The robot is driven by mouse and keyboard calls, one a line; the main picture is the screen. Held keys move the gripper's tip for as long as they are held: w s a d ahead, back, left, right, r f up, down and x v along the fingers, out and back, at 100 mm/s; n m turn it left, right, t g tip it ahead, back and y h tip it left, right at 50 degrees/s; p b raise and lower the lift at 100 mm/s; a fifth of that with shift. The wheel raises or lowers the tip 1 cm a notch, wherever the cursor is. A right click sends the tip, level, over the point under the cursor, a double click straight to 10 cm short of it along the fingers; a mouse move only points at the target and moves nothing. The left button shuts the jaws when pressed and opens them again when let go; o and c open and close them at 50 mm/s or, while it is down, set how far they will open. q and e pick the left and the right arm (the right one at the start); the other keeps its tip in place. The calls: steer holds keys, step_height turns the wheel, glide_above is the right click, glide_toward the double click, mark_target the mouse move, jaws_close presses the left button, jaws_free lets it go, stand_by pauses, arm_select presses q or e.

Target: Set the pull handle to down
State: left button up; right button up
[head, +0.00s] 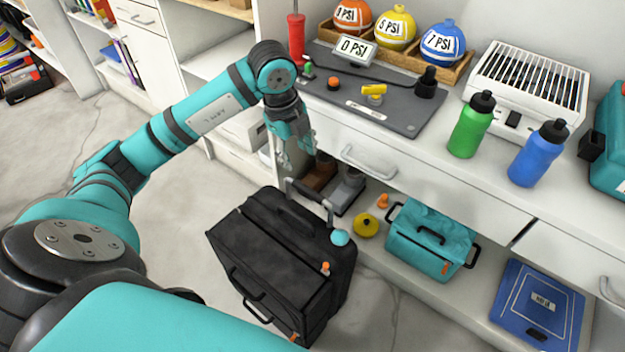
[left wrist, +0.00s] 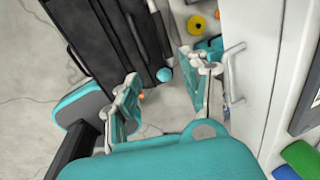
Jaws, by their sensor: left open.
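A black suitcase (head: 270,240) stands on the floor in front of the counter. Its pull handle (head: 309,193) stands above the top on short grey posts, with a dark grip. My left gripper (head: 296,155) is open and empty, above and behind the handle, close to the counter front. In the left wrist view the suitcase (left wrist: 110,35) is at upper left, and my left gripper's open fingers (left wrist: 167,72) point toward its side. My right gripper is not in view.
The white counter drawer with its handle (head: 368,162) is close to my left gripper. A lower shelf holds a teal bag (head: 430,240), a yellow disc (head: 367,225) and a blue case (head: 538,303). Bare floor lies left of the suitcase.

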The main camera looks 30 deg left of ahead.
arm_select(q)
steer(key=b, duration=0.2)
glide_toward(308, 190)
steer(key=f, duration=0.4)
steer(key=shift+w+d+f+n+b, duration=0.15)
steer(key=shift+w+f+n+b, duration=0.15)
steer(key=shift+b, duration=0.1)
steer(key=shift+w+f+b, duration=0.15)
steer(key=shift+w+f, duration=0.05)
steer(key=shift+f, duration=0.55)
steer(key=shift+w+f+b, duration=0.15)
steer(key=shift+w+f, duration=0.05)
steer(key=shift+f, duration=0.6)
steer(key=shift+w+f+b, duration=0.15)
steer(key=shift+f, duration=0.6)
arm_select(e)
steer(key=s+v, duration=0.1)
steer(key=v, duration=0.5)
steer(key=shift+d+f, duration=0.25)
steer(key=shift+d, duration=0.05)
arm_select(q)
jaws_close()
